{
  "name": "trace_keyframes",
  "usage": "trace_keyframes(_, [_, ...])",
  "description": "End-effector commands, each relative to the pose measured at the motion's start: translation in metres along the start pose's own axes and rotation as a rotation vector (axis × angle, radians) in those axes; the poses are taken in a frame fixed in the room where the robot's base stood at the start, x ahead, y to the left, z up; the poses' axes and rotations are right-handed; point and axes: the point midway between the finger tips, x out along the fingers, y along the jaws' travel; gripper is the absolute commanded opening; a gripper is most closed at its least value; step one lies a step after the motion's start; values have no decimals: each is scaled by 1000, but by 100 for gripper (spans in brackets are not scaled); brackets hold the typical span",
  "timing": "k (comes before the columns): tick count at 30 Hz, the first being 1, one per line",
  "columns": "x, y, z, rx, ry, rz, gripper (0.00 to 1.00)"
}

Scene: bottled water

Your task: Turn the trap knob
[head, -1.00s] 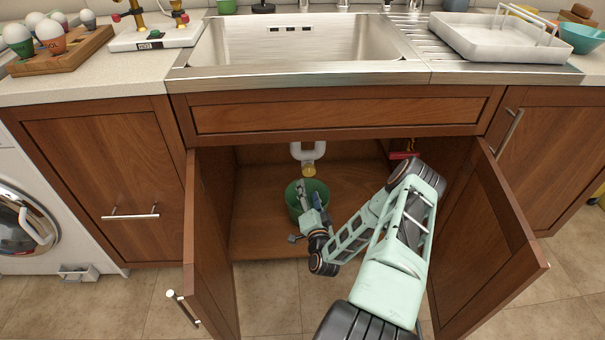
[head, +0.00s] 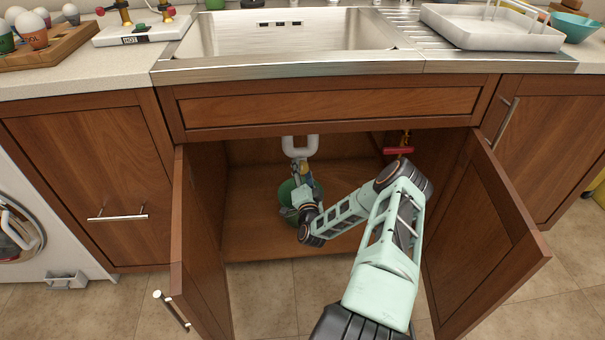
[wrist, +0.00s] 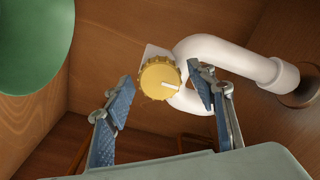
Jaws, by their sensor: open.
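The trap knob (wrist: 160,76) is a round yellow ridged cap with a pale raised bar. It sits at the bottom of the white trap pipe (wrist: 222,50), which also shows under the sink in the head view (head: 300,147). My gripper (wrist: 163,88) is open, with its two blue-padded fingers on either side of the knob. The right fingertip is close to the knob; I cannot tell if it touches. The left fingertip stands apart from it. In the head view my gripper (head: 302,176) is just below the pipe and hides the knob.
A green bucket (head: 287,194) stands on the cabinet floor below the trap, and shows at upper left in the wrist view (wrist: 30,40). Open cabinet doors flank the opening, left (head: 200,240) and right (head: 480,220). A red valve handle (head: 398,150) is at the right inside.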

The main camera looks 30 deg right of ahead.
Motion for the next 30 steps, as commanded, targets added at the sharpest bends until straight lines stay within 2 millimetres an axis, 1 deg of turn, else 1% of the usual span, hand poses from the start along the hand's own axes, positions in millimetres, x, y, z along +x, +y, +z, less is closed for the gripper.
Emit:
trace_keyframes(8, [2, 0, 0, 0, 0, 0, 51])
trace_keyframes(19, [1, 0, 0, 0, 0, 0, 11])
trace_keyframes(25, [1, 0, 0, -12, -1, -1, 10])
trace_keyframes(30, [1, -2, 1, -65, -2, -2, 10])
